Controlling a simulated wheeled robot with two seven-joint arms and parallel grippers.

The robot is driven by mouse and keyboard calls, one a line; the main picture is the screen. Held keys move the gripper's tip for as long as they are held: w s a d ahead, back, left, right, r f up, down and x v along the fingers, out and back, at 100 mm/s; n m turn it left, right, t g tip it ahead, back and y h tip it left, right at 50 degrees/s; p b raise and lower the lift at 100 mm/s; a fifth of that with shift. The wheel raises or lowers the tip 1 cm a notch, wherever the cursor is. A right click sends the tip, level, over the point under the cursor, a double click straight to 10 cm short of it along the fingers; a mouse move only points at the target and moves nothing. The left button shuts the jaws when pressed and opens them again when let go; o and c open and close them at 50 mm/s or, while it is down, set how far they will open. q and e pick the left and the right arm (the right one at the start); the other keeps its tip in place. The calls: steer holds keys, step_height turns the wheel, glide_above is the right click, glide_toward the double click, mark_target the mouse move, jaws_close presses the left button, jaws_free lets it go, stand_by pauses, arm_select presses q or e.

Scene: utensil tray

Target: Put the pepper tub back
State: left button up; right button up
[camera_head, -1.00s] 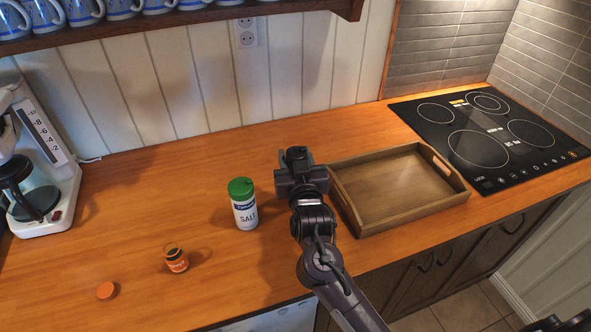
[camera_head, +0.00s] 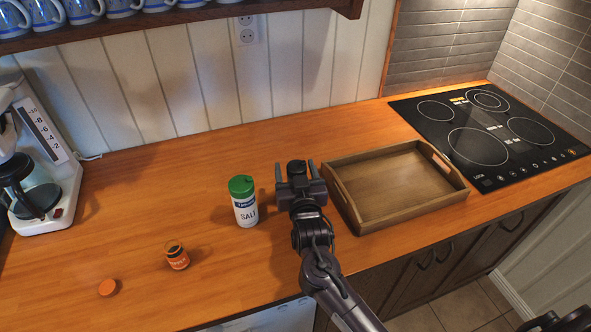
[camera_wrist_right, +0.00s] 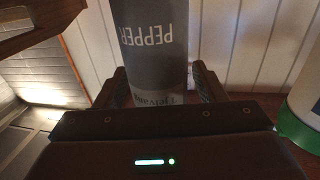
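The pepper tub is a grey cylinder with "PEPPER" lettering, seen upside down in the right wrist view (camera_wrist_right: 152,40). In the head view only its dark top (camera_head: 297,167) shows, and the rest is hidden behind my right gripper (camera_head: 296,172). That gripper is open, with one finger on each side of the tub and gaps beside it. The tub appears upright on the counter, between the salt tub (camera_head: 244,207) and the wooden tray (camera_head: 362,222). My left gripper is not in view.
A coffee maker (camera_head: 45,215) stands at the far left. A black hob (camera_head: 480,150) is at the right. The tray is empty, and the left counter has free room.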

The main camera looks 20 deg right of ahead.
steer(key=shift+r, duration=0.2)
steer(key=shift+s+a+f, duration=0.1)
steer(key=shift+s+f, duration=0.05)
steer(key=shift+s, duration=0.15)
steer(key=s+a+b, duration=0.1)
steer(key=s+b, duration=0.1)
steer(key=s, duration=0.9)
steer(key=shift+s+a, duration=0.2)
steer(key=shift+a, duration=0.05)
